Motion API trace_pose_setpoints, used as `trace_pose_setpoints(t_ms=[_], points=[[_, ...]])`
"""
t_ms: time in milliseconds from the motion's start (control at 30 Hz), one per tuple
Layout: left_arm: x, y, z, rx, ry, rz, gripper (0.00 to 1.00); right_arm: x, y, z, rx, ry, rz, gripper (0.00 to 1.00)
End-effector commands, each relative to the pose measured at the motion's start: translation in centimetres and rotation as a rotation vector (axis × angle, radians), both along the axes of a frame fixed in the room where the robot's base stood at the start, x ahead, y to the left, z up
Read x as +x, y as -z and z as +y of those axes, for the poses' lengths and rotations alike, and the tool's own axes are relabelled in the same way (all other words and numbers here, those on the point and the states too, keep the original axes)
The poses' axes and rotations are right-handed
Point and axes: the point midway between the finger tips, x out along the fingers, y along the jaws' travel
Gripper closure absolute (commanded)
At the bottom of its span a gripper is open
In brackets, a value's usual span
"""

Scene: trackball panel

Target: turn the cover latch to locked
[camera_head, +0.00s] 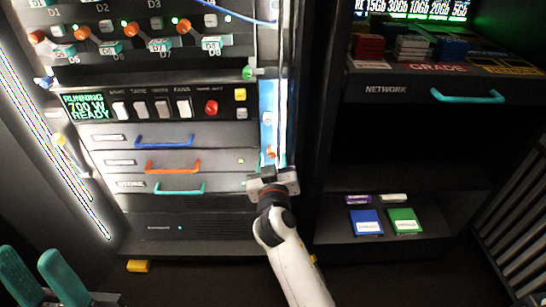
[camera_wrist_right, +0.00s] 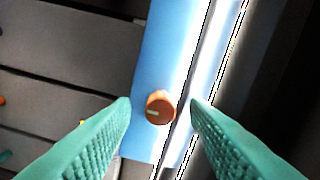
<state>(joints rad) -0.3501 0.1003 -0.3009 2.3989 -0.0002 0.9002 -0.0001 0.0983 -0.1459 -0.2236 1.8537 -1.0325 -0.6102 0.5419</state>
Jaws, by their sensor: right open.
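The cover latch is an orange round knob (camera_head: 271,151) low on a narrow blue strip (camera_head: 267,115) at the right edge of the rack. In the right wrist view the knob (camera_wrist_right: 160,107) has a pale mark pointing left, nearly horizontal. My right gripper (camera_head: 272,169) is open at the strip's lower end. In its wrist view, its teal ribbed fingers (camera_wrist_right: 161,104) are on either side of the knob, with gaps visible. I cannot tell the remaining depth to the knob. My left gripper (camera_head: 30,252) is open and empty at the bottom left, far from the latch.
A bright light strip (camera_wrist_right: 213,60) runs beside the blue strip. Left of it are drawers with blue (camera_head: 165,141), orange (camera_head: 172,167) and teal (camera_head: 180,189) handles, below a switch panel (camera_head: 165,106). A dark shelf with blue (camera_head: 366,222) and green (camera_head: 404,220) boxes stands right.

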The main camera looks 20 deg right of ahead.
Motion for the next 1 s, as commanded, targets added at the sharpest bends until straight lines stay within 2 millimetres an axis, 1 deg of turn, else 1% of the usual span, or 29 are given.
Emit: trace_pose_setpoints(t_ms=[67, 100, 333, 667, 967, 1000], points=[[0.0, 0.0, 0.0, 0.0, 0.0, 0.0, 0.61, 0.0, 0.0, 0.0, 0.0, 0.0, 0.0, 0.58], [0.0, 0.0, 0.0, 0.0, 0.0, 0.0, 0.61, 0.0, 0.0, 0.0, 0.0, 0.0, 0.0, 0.61], [0.0, 0.0, 0.0, 0.0, 0.0, 0.0, 0.61, 0.0, 0.0, 0.0, 0.0, -0.001, 0.0, 0.99], [0.0, -0.3, 0.0, 0.0, -0.001, 0.0, 0.61, 0.0, -0.1, 0.0, -0.034, -0.001, 0.011, 1.0], [-0.1, -1.7, 0.0, -0.001, -0.001, -0.003, 0.61, 0.0, -0.2, 0.0, -0.21, -0.002, 0.062, 1.0], [0.7, -1.8, -0.1, 0.013, -0.005, 0.039, 0.61, 0.0, -0.2, 0.0, -0.244, -0.002, 0.072, 1.0]])
